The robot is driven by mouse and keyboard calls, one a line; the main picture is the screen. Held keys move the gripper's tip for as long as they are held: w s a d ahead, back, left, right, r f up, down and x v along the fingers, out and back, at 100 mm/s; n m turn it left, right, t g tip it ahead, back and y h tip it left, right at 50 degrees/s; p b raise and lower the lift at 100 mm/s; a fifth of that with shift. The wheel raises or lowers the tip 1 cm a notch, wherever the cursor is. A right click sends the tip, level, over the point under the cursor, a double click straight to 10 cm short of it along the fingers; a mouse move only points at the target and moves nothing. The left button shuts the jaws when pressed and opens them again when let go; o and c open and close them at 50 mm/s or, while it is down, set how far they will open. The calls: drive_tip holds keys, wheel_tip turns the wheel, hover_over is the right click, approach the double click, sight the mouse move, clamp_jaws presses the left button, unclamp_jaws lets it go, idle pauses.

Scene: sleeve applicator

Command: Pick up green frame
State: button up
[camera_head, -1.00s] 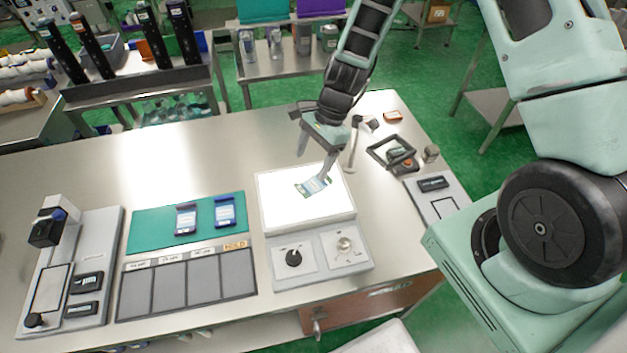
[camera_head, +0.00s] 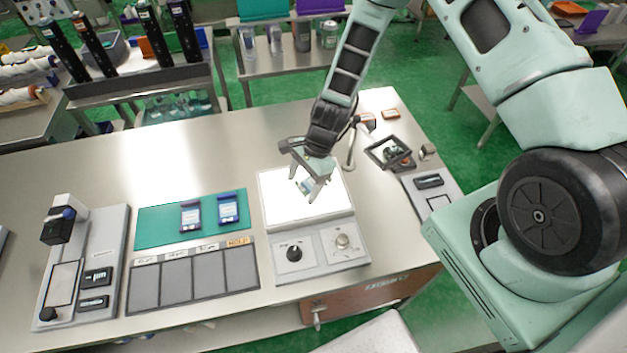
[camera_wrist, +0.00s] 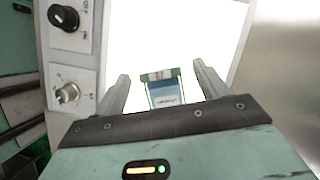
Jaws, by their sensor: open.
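The green frame (camera_wrist: 160,88) is a small flat piece with a green edge and a blue-and-white printed face. In the wrist view it shows between my two fingers, over the bright white light panel (camera_wrist: 178,35). In the head view the green frame (camera_head: 306,187) is partly hidden by my fingers, over the same panel (camera_head: 280,210). My gripper (camera_wrist: 160,73) is open, with one finger on each side of the frame and a gap to each. In the head view my gripper (camera_head: 302,190) is low over the panel; whether the frame lies flat is unclear.
A knob box (camera_head: 319,258) is in front of the panel. A black square frame (camera_head: 378,153) stands at the right.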

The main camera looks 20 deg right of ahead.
drive_tip(key=c, duration=1.1)
drive_tip(key=shift+r, duration=0.1)
drive_tip(key=shift+c, duration=0.2)
wheel_tip(320, 180, up, 10)
drive_tip(key=b, duration=0.3)
